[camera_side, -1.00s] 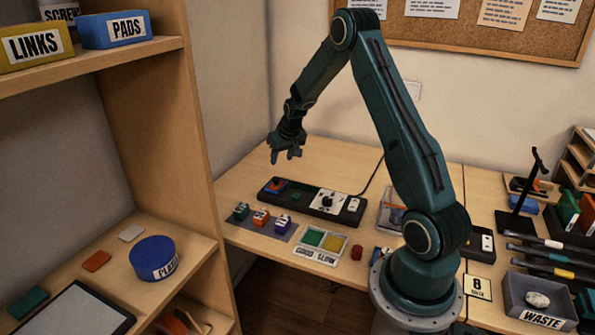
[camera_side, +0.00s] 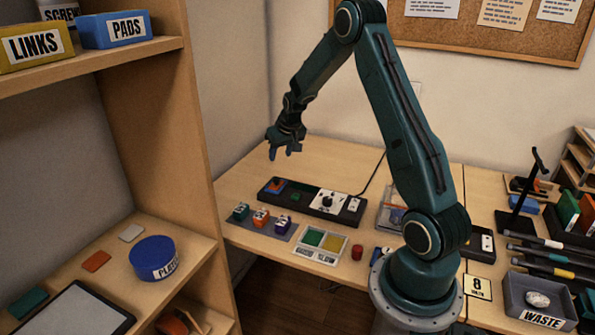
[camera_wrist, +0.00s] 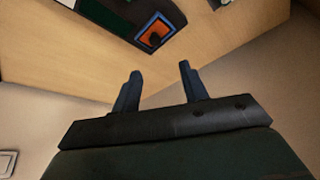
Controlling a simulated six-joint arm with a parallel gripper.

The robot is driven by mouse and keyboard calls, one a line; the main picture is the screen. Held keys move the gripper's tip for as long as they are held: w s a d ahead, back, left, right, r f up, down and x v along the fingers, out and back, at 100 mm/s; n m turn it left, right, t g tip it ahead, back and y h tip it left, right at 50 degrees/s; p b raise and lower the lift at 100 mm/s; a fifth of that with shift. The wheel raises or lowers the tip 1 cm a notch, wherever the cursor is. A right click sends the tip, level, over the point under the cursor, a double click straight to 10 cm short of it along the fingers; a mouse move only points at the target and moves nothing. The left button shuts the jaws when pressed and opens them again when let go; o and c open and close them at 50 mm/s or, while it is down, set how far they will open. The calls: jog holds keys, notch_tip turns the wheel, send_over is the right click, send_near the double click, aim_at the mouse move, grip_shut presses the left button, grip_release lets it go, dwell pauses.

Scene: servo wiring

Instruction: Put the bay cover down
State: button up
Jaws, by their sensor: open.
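My gripper (camera_side: 281,155) is open and empty, raised in the air above and behind the left end of the long black board (camera_side: 338,206). In the wrist view, the two blue fingers of my gripper (camera_wrist: 160,72) stand apart with nothing between them. An orange square with a blue border and a dark knob (camera_wrist: 155,34) lies at the board's end, beyond the fingertips and apart from them. It also shows small in the side view (camera_side: 277,185). I cannot tell for certain whether this is the bay cover; no other piece stands out as it.
A grey mat (camera_side: 247,225) with several small coloured servos lies in front of the board. A two-part tray (camera_side: 320,244) with green and yellow sections is at its right, with a red piece (camera_side: 357,253) beside it. A tall shelf (camera_side: 160,110) stands at left. The table behind the board is clear.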

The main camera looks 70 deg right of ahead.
jog(key=s+a+r+n, duration=0.1)
jog(key=s+a+r, duration=0.2)
jog(key=a+r, duration=0.35)
jog(key=s+a+r+n+t+y, duration=0.1)
jog(key=s+a+r, duration=0.1)
jog(key=a+r, duration=0.4)
jog(key=s+a+r+n, duration=0.1)
jog(key=s+a+r, duration=0.2)
jog(key=a+r, duration=0.3)
jog(key=s+a+n, duration=0.2)
jog(key=s+a, duration=0.5)
jog(key=s, duration=0.2)
jog(key=s+a+r+n+y, duration=0.1)
jog(key=s+a, duration=0.5)
jog(key=s, duration=0.3)
jog(key=shift+s+a+r+n+t+y, duration=0.25)
jog(key=shift+s+a+n+t+y, duration=0.05)
jog(key=shift+s+a+n, duration=0.1)
jog(key=shift+w, duration=0.1)
